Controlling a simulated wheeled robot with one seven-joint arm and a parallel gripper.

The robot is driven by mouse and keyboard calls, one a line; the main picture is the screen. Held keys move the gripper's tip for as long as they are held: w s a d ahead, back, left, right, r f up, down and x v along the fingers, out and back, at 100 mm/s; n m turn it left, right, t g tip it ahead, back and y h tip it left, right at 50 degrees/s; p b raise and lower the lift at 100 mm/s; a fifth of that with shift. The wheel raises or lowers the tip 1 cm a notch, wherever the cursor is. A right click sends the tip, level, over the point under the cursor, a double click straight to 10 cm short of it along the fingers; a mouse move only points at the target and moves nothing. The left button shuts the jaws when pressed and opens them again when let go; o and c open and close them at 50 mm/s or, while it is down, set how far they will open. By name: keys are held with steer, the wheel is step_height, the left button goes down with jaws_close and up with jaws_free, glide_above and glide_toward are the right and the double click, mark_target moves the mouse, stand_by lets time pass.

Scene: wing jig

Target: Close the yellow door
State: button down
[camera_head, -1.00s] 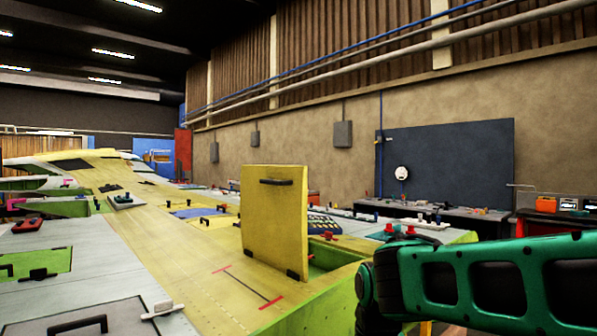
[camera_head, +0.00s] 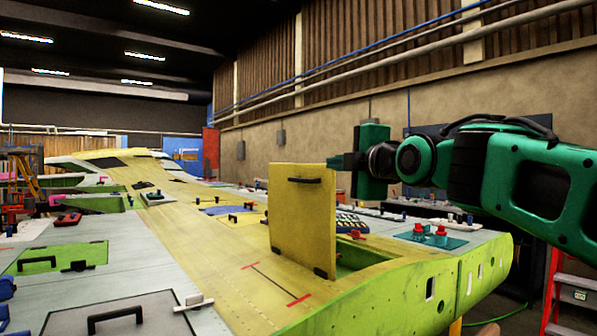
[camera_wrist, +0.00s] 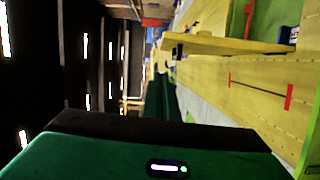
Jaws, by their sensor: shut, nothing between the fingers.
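The yellow door (camera_head: 303,225) stands upright and open on the yellow wing skin, with a black handle (camera_head: 304,180) near its top and dark hinges at its bottom edge. Behind and right of it lies the open green-lined compartment (camera_head: 362,255). In the wrist view, the door (camera_wrist: 225,45) shows nearly edge-on in the upper right. My gripper (camera_head: 337,162) is shut and empty, its fingers pointing left at the door's upper right edge. I cannot tell whether they touch it. The wrist view shows green housing at the bottom; the fingertips are not clear there.
Left of the door, the flat wing skin is clear, with a line between red marks (camera_head: 272,281). Red knobs on a teal plate (camera_head: 430,237) stand right of the compartment. Black handles (camera_head: 115,317) sit on grey panels at the front left. A red stepladder (camera_head: 570,292) stands lower right.

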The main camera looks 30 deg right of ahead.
steer(key=w+d, duration=0.6)
steer(key=w, duration=0.3)
steer(key=shift+w+f, duration=0.2)
steer(key=shift+f, duration=0.1)
stand_by(0.3)
